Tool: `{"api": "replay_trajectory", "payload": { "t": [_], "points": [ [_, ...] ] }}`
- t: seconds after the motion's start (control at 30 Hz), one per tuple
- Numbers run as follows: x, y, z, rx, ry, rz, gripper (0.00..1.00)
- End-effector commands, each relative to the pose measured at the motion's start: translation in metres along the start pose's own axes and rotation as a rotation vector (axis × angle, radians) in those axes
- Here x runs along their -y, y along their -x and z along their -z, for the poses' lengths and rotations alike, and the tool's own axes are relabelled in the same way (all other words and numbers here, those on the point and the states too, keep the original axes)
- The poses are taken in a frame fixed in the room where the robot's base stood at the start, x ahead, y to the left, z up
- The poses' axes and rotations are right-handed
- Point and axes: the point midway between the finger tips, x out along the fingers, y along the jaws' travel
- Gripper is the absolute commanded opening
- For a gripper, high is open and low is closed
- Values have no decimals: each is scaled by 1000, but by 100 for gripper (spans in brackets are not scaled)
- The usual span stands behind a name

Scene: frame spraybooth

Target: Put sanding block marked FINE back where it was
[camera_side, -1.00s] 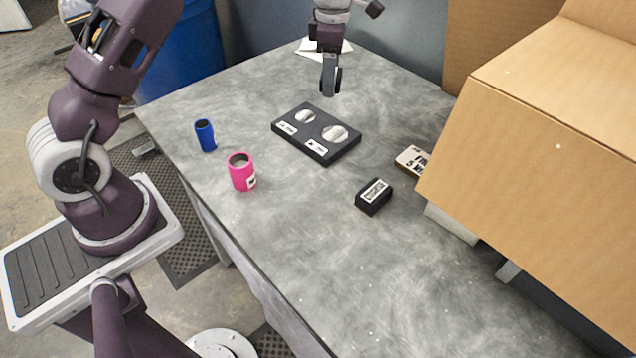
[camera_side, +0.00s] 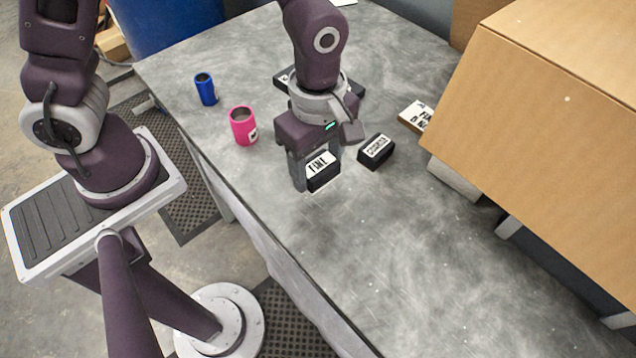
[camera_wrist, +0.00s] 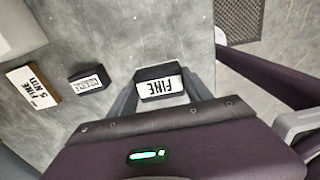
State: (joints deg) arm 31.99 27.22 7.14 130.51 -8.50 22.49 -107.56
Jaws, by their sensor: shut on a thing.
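The black sanding block marked FINE (camera_side: 322,173) has a white label. My gripper (camera_side: 315,178) is shut on it, low over the table's near-left part; I cannot tell whether the block touches the table. In the wrist view the FINE block (camera_wrist: 160,84) sits between the fingers (camera_wrist: 160,92), its label upside down. A black block marked COARSE (camera_side: 376,151) lies just right of my gripper, apart from it; it also shows in the wrist view (camera_wrist: 89,79). A black holder (camera_side: 283,78) with labels is mostly hidden behind my arm.
A pink cup (camera_side: 243,128) and a blue cup (camera_side: 205,90) stand left on the grey table (camera_side: 400,250). A lettered wooden piece (camera_side: 414,116) lies beside a large cardboard box (camera_side: 540,120) at right. The table's front part is clear.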

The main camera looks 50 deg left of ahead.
Motion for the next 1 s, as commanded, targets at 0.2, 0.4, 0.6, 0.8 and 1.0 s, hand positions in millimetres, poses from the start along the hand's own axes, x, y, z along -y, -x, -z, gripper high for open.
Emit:
{"api": "replay_trajectory", "payload": {
  "t": [0.2,0.4,0.6,0.8,1.0],
  "points": [
    [0,-42,1,-2,3,4,14],
    [0,-53,0,1,3,0,14],
    [0,-54,0,1,3,0,14],
    [0,-55,0,1,3,0,80],
    [-1,-55,0,1,3,0,80]
  ]
}}
